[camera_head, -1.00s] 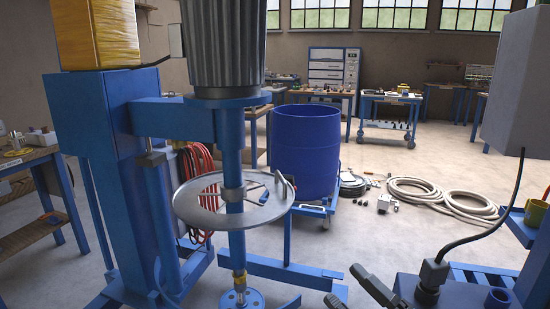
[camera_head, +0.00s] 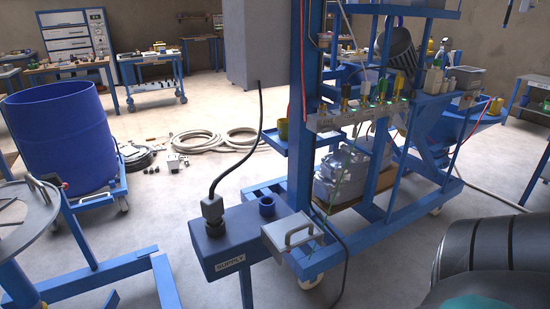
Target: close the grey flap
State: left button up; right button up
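A light grey flat flap (camera_head: 291,233) with a bar handle is in the lower middle. It lies out roughly flat beside the blue box marked SUPPLY (camera_head: 246,241), at that box's right end. A dark plug with a black cable (camera_head: 212,208) stands in the box top, and a blue round socket (camera_head: 267,206) is beside it. Whether the flap is hinged to the box or to the blue frame behind it, I cannot tell. Neither of my grippers is in view, and nothing is seen touching the flap.
A blue frame trolley (camera_head: 300,130) with valves and hoses stands behind the flap. A grey disc lid (camera_head: 22,222) is at the left edge, with a blue drum (camera_head: 60,140) behind it. Coiled pale hoses (camera_head: 197,141) lie on the floor. A large dark rounded shape covers the lower right corner.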

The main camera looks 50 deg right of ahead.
aim_at(294, 229)
jog(key=k+j+z, duration=0.15)
jog(key=z, duration=1.4)
